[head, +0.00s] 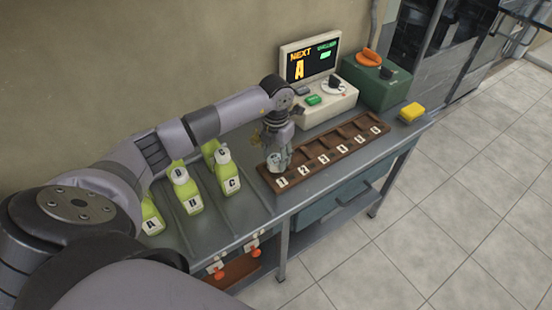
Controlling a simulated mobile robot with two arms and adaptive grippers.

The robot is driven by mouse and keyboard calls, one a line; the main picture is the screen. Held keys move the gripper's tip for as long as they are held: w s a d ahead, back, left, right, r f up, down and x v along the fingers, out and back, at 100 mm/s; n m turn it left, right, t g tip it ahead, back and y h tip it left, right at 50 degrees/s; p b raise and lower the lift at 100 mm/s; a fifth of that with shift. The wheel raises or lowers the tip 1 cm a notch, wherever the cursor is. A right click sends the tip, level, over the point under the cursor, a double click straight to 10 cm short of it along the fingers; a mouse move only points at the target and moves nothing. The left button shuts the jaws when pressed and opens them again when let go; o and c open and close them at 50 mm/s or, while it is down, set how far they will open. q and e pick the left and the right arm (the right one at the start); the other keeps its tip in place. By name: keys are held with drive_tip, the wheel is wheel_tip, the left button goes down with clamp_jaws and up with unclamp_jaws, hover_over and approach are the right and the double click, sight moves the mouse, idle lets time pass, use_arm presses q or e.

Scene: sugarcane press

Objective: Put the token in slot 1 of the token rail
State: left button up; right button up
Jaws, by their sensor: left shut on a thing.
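The token rail (318,160) is a long brown wooden strip on the bench, with a row of slots numbered from 1 at its left end. My left gripper (279,158) points down at the left end of the rail, over or in slot 1, just behind the number 1 label. It is shut on the token, which is mostly hidden by the fingers. I cannot tell whether the token touches the slot floor. My right gripper is out of view.
Several green lettered bottles (188,190) stand left of the rail on the grey bench (250,205). Behind the rail are a white console (325,104) with a screen reading NEXT A and a green box (385,85). A yellow block (412,112) lies at the right end.

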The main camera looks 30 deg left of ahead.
use_arm(q)
drive_tip(key=shift+f, duration=0.95)
drive_tip(key=shift+f, duration=0.25)
drive_tip(key=o, duration=1.2)
drive_tip(key=shift+r, duration=0.1)
